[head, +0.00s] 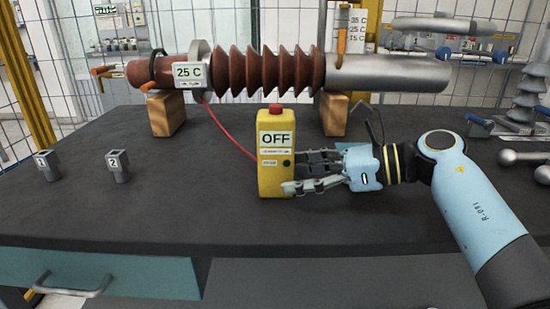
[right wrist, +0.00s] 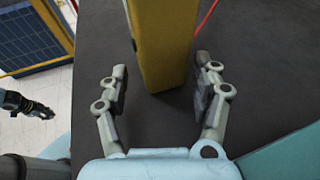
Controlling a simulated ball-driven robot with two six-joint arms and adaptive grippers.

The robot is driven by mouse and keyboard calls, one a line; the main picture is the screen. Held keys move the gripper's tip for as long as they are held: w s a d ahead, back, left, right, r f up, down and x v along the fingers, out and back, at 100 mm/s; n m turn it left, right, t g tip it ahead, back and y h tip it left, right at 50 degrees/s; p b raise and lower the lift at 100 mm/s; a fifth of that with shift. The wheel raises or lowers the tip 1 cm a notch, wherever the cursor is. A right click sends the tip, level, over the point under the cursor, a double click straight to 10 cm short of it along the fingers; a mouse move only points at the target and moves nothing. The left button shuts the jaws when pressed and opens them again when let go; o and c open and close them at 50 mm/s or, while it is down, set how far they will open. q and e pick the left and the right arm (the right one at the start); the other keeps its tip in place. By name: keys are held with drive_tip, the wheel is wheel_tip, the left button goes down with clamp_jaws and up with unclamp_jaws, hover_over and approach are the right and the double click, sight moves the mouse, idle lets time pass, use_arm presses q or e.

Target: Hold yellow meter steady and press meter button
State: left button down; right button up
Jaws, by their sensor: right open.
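The yellow meter (head: 272,182) stands upright on the dark table, with a red button (head: 275,109) on top and a display reading OFF. A red wire runs from it to the bushing. My right gripper (head: 296,172) comes in from the right, low at the meter's right side, fingers open. In the right wrist view the meter (right wrist: 162,45) stands just ahead, between the lines of the open fingers (right wrist: 162,88), with gaps on both sides. A dark arm end (right wrist: 25,104), probably my left gripper, shows small at the left edge there; its fingers are unclear.
Metal parts (head: 520,158) lie at right. The table front is clear.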

sight(282, 177)
drive_tip(key=shift+b+x, duration=0.75)
drive_tip(key=shift+x, duration=1.1)
drive_tip(key=c, duration=0.7)
idle(1.2)
